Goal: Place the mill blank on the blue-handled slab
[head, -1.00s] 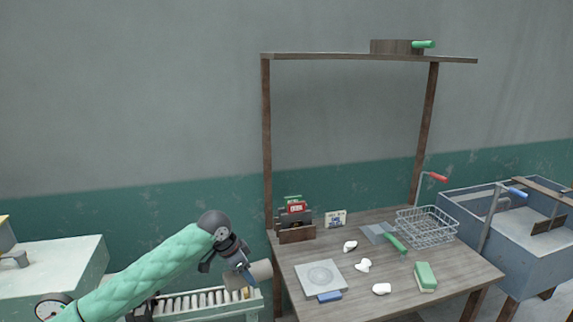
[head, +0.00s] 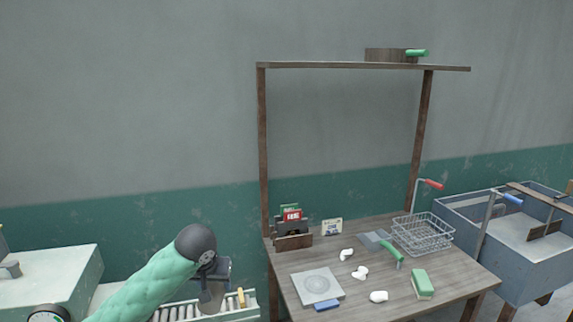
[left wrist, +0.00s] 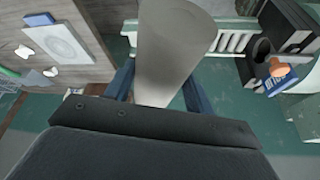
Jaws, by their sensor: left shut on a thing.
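The mill blank (left wrist: 172,45) is a plain grey cylinder, close up in the left wrist view. My left gripper (left wrist: 158,80) is shut on it, with a dark blue finger on each side. In the head view my left gripper (head: 214,272) hangs beside the table's left side, over the roller rack, with the blank partly hidden at it. The blue-handled slab (head: 313,277) is a pale square plate with a round mark, flat on the table's front left. Its blue handle (head: 327,306) points to the front. The slab also shows in the left wrist view (left wrist: 62,45). My right gripper is out of view.
Near the slab lie several white clay lumps (head: 346,254), a green block (head: 422,283), a green-handled scraper (head: 392,250) and a wire basket (head: 423,232). A card holder (head: 293,241) stands behind the slab. A roller rack (head: 180,314) is left of the table (head: 375,309).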

